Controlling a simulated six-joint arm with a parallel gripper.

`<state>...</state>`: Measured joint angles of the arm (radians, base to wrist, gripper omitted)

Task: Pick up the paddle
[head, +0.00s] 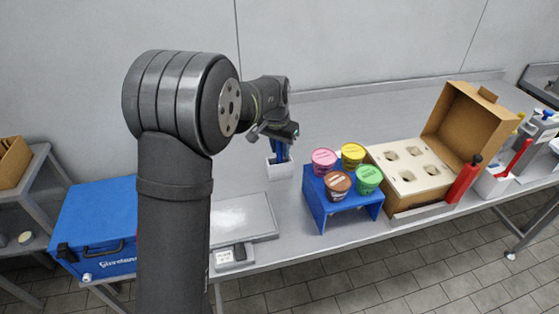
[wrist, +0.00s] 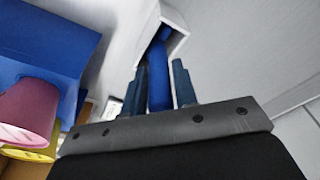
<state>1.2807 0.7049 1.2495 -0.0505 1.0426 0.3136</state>
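The paddle's blue handle (wrist: 158,78) rises out of a white bin (head: 280,170) on the steel table. The bin also shows in the wrist view (wrist: 176,38). The rest of the paddle is hidden inside the bin. My gripper (head: 281,150) points down over the bin. In the wrist view, the handle stands between the two dark blue fingers of my gripper (wrist: 161,85). The fingers are very close to the handle on both sides. I cannot tell whether they touch it.
A blue stand (head: 343,205) with several colored cups is right of the bin. An open cardboard box (head: 468,125) with a white insert stands farther right. A flat scale (head: 243,215) is in front of the bin, and a blue cooler (head: 98,225) is at left.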

